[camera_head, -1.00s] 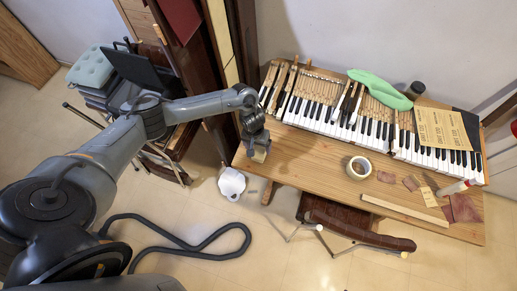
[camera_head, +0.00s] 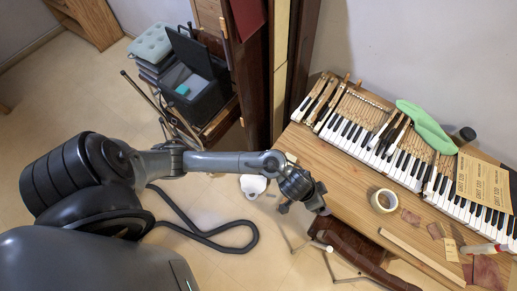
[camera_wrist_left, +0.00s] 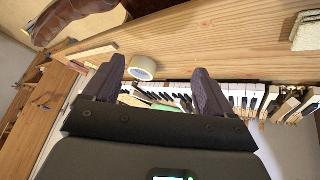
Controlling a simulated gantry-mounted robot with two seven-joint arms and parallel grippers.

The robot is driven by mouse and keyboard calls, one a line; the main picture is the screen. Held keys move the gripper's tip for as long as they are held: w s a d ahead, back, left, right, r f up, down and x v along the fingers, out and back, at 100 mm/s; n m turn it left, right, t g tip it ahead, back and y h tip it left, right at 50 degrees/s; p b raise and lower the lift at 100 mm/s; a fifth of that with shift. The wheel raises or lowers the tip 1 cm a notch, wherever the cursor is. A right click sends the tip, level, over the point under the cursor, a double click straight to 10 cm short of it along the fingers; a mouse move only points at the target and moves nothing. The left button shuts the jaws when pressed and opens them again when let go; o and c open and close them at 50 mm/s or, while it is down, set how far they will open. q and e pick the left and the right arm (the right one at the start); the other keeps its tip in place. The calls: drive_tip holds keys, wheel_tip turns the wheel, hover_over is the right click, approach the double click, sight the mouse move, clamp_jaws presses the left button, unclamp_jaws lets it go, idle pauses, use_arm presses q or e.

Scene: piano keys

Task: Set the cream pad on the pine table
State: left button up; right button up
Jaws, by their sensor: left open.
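The cream pad (camera_wrist_left: 306,31) lies on the pine table (camera_wrist_left: 215,38), near its edge, at the upper right of the left wrist view. In the head view it shows as a small pale patch (camera_head: 291,157) at the left end of the pine table (camera_head: 336,168), partly hidden by my arm. My left gripper (camera_head: 303,209) is apart from the pad, over the table's front-left edge. In the left wrist view its two fingers (camera_wrist_left: 158,68) are spread with nothing held between them. My right gripper is not in view.
Piano keys (camera_head: 400,165) run along the table's back. A tape roll (camera_head: 383,200), a wooden strip (camera_head: 422,257) and sandpaper (camera_head: 482,182) are on the table. A brown seat (camera_head: 358,256) stands at the front. A black hose (camera_head: 205,236) lies on the floor.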

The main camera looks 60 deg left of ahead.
use_arm(q)
drive_tip(key=s+a+r+g+y, duration=0.1)
drive_tip(key=s+a+r, duration=0.2)
drive_tip(key=s+a, duration=0.2)
drive_tip(key=s+a+r+g+y, duration=0.1)
drive_tip(key=s+a+r+y, duration=0.1)
drive_tip(key=s+a, duration=0.4)
drive_tip(key=s+r, duration=0.1)
drive_tip(key=s, duration=0.4)
drive_tip(key=shift+s+a+r, duration=0.2)
drive_tip(key=shift+s+r, duration=0.05)
drive_tip(key=shift+s, duration=0.15)
wheel_tip(320, 180, up, 18)
drive_tip(key=p, duration=1.7)
drive_tip(key=shift+f, duration=0.2)
drive_tip(key=shift+f, duration=0.15)
